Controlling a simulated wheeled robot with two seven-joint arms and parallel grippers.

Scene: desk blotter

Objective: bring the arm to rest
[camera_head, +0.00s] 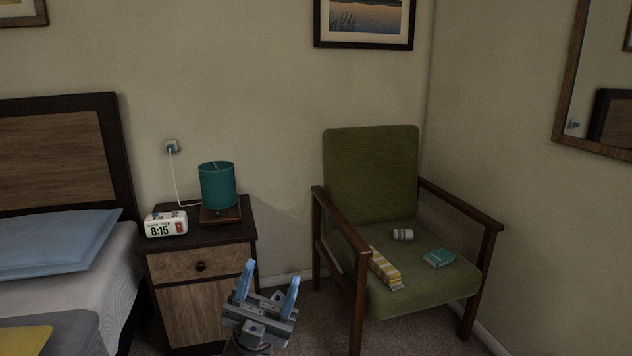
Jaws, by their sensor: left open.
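My left gripper (269,283) is at the bottom middle of the head view, pointing up, with its two blue fingertips spread apart. It is open and nothing shows between the fingers. It appears in front of the nightstand's right side and left of the green armchair (372,165). My right gripper does not show.
A nightstand (204,268) carries a teal lamp (217,186) and a white clock (166,224). A bed with a blue pillow (58,240) stands at left. On the chair seat lie a yellow striped cloth (385,268), a small grey-white cylinder (402,234) and a teal book (439,258).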

